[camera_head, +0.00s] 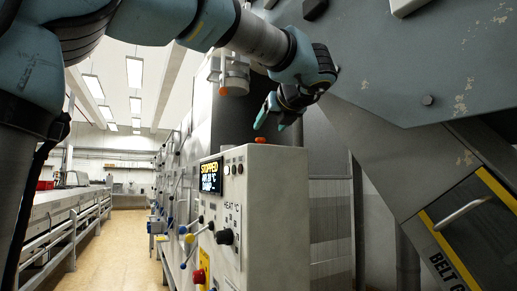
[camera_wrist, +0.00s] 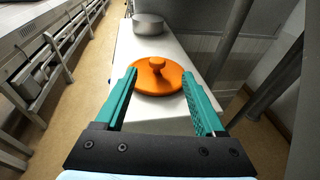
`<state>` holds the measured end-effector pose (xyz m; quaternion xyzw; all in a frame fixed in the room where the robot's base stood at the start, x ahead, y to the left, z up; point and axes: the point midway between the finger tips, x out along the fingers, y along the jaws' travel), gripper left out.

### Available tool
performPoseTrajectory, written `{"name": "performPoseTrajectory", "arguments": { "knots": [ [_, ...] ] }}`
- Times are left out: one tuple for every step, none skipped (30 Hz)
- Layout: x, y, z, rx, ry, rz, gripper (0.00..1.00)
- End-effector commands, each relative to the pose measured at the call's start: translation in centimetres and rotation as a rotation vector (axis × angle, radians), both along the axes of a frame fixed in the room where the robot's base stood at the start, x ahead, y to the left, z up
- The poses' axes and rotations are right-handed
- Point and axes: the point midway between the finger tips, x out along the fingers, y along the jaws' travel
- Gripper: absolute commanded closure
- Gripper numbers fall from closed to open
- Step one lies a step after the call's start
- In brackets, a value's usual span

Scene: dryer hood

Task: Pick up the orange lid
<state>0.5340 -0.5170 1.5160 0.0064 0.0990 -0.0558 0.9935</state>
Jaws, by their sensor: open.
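The orange lid (camera_wrist: 157,80) is round with a knob on top and lies on the white top of the control cabinet (camera_wrist: 140,46) in the wrist view. In the head view only a small orange part of the lid (camera_head: 261,140) shows at the cabinet's top edge. My gripper (camera_wrist: 181,75) is open, its green fingers on either side of the lid in the wrist picture. In the head view my gripper (camera_head: 268,117) hangs above the lid with a gap. The fingers hold nothing.
A grey metal pot or lid (camera_wrist: 148,24) stands farther along the cabinet top. The cabinet front (camera_head: 222,215) carries a display, knobs and levers. A large grey machine hood (camera_head: 400,70) slopes down at the right. A railing (camera_head: 70,225) runs along the left; the aisle floor is clear.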

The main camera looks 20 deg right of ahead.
Motion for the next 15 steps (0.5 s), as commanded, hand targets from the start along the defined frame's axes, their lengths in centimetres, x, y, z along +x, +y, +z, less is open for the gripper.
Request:
{"name": "performPoseTrajectory", "arguments": {
  "knots": [
    [0.9, 0.0, 0.0, 0.003, 0.001, 0.004, 0.29],
    [1.4, 0.0, -0.1, 0.002, 0.001, 0.005, 0.29],
    [2.0, -0.1, -0.2, 0.001, 0.001, 0.004, 0.29],
    [2.4, -0.2, -0.3, 0.001, 0.001, 0.004, 0.29],
    [2.8, -0.2, -0.4, 0.002, 0.001, 0.004, 0.29],
    [3.2, -0.3, -0.5, 0.001, 0.001, 0.004, 0.29],
    [3.5, -0.3, -0.6, 0.001, 0.001, 0.003, 0.29],
    [3.6, -0.3, -0.6, 0.001, 0.001, 0.002, 0.29],
    [3.8, -0.3, -0.7, 0.000, 0.001, 0.001, 0.29],
    [4.0, -0.3, -0.8, -0.001, 0.001, 0.001, 0.29],
    [4.2, -0.3, -0.8, 0.001, 0.001, 0.002, 0.29],
    [4.5, -0.3, -0.8, 0.001, 0.001, 0.003, 0.29],
    [4.8, -0.3, -0.9, 0.001, 0.002, 0.003, 0.29],
    [5.2, -0.4, -1.0, 0.002, 0.002, 0.003, 0.29],
    [5.8, -0.3, -1.2, 0.003, 0.002, 0.004, 0.29]
  ]
}}
